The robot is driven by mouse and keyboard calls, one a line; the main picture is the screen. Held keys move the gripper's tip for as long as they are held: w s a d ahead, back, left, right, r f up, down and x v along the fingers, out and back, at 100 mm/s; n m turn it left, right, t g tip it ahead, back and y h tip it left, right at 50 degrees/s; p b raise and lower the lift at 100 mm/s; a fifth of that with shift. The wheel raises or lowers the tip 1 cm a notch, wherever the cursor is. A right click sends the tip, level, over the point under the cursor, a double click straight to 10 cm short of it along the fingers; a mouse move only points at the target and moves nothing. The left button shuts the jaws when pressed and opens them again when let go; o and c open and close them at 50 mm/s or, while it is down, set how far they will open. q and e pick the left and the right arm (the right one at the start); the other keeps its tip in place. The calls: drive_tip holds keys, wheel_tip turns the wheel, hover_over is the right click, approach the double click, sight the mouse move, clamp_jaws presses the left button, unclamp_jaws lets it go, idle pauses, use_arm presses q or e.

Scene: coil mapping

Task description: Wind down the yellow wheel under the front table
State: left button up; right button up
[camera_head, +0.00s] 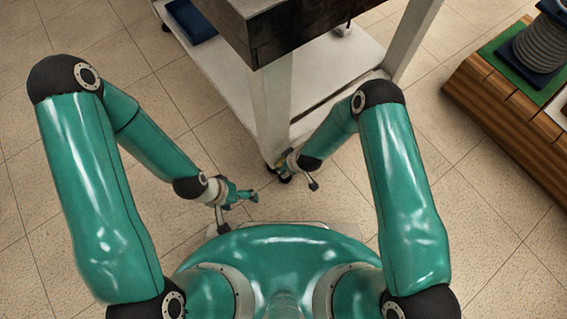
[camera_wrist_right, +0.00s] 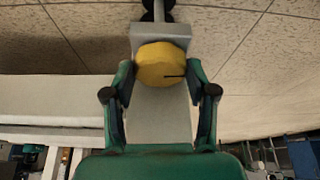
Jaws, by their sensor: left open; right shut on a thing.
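The yellow wheel (camera_wrist_right: 162,60) shows in the right wrist view, with a thin dark mark on its face. My right gripper (camera_wrist_right: 160,72) has its green fingers on either side of the wheel and is shut on it. In the head view my right gripper (camera_head: 279,166) reaches to the foot of the front table's near leg, and the wheel cannot be made out there. The front table (camera_head: 268,100) has a dark top and pale legs. My left gripper (camera_head: 246,196) is open and empty, low over the floor, left of that leg.
A pale lower shelf (camera_head: 215,75) of the table carries a dark blue object (camera_head: 190,20). A wooden pallet-like stand (camera_head: 500,110) with a grey coil (camera_head: 543,45) is at the right. The tiled floor at left is clear.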

drive_tip(key=shift+s+d+f, duration=0.1)
drive_tip(key=shift+s+f, duration=0.15)
drive_tip(key=shift+s, duration=0.15)
drive_tip(key=o, duration=1.2)
drive_tip(key=shift+c, duration=0.2)
drive_tip(key=shift+w+r, duration=0.1)
drive_tip(key=shift+w, duration=0.05)
drive_tip(key=shift+w+r, duration=0.1)
drive_tip(key=v, duration=1.1)
drive_tip(key=shift+s+r, duration=0.2)
drive_tip(key=shift+r, duration=0.15)
